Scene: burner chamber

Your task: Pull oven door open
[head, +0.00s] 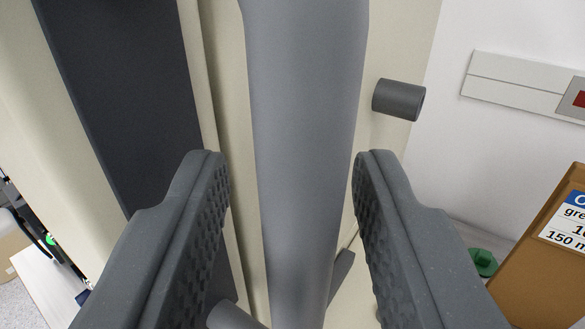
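The oven door handle is a thick grey bar (305,130) running from the top to the bottom of the head view. My gripper (291,165) is open, with one ridged dark finger on each side of the bar. A gap shows between the bar and the left finger; a narrower gap shows on the right near the fingertip. Behind the bar is the cream oven front (400,40) with a dark panel (120,90) at the left. The lower end of the bar is cut off by the picture edge.
A short dark cylinder (398,100) sticks out right of the bar. A white wall with a socket strip (515,82) is at the right. A brown box (545,265) and a green object (482,262) stand at lower right. A pale table (45,280) shows at lower left.

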